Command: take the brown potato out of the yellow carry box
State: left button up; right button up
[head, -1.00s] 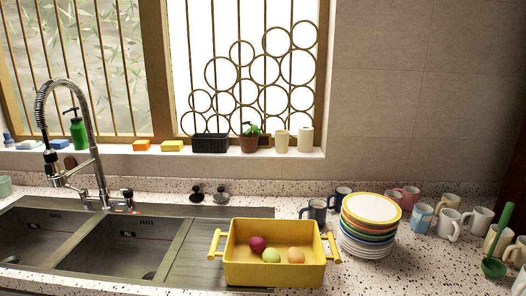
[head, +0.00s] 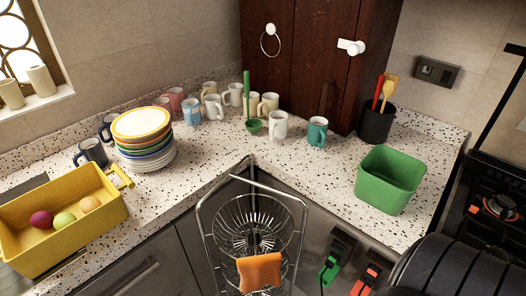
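The yellow carry box (head: 75,235) stands on the counter at the left edge of the head view, partly cut off by that edge. Neither of my grippers shows in the head view.
A plate stack (head: 148,160) stands just behind the box's right end, with several mugs behind it. A green bin (head: 390,180) stands on the right counter, near a black utensil holder (head: 377,123). A wire rack (head: 252,225) stands at the counter's inner corner. Speckled counter is clear before the bin.

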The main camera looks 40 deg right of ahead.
aim_at(87, 205)
jog(key=z, duration=1.05)
jog(key=u, duration=1.35)
jog(key=i+l+u, duration=0.35)
jog(key=u, duration=0.2)
